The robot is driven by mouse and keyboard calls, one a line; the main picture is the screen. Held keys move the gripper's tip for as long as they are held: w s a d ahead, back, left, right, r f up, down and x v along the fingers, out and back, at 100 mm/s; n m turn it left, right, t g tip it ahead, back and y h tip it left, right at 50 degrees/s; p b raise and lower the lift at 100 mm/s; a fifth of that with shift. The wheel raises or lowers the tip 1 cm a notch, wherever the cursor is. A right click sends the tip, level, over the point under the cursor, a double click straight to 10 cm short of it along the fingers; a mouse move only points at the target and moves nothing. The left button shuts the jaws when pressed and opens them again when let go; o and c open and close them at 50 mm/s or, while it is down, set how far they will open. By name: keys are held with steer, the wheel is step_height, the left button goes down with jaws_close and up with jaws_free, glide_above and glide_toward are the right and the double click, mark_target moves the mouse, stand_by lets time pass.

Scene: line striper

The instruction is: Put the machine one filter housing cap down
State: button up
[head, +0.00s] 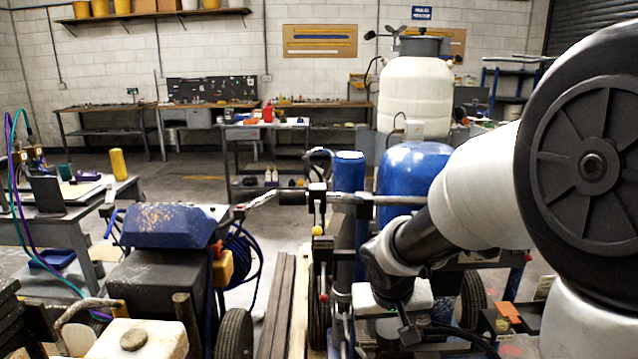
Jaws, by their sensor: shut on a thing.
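My arm comes in from the right, and my gripper (407,328) points down over the machine at the centre right. The gripper is small and dark in this view, and its fingers are shut. The filter housing cap in it is too small and too hidden by my wrist to make out its shape. A line striper with a blue tank (412,165) stands behind and under my arm. Another striper with a worn blue cover (170,226) and a coiled blue hose (240,262) stands at the left. I cannot tell which is machine one.
A pale jug (137,340) is at the lower left. A grey table (55,225) with a yellow bottle (118,164) stands at the left. A large white tank (415,95) and workbenches (215,106) are at the back. Open floor (190,182) lies between.

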mark_target(394, 332)
steer(key=r+p, duration=0.3)
steer(key=p, duration=0.1)
steer(key=w+r+p, duration=0.1)
steer(key=r+p, duration=0.6)
steer(key=p, duration=0.2)
steer(key=shift+w+r, duration=0.3)
steer(key=shift+w, duration=0.1)
steer(key=s, duration=0.3)
steer(key=shift+s+d, duration=0.1)
steer(key=shift+s, duration=0.2)
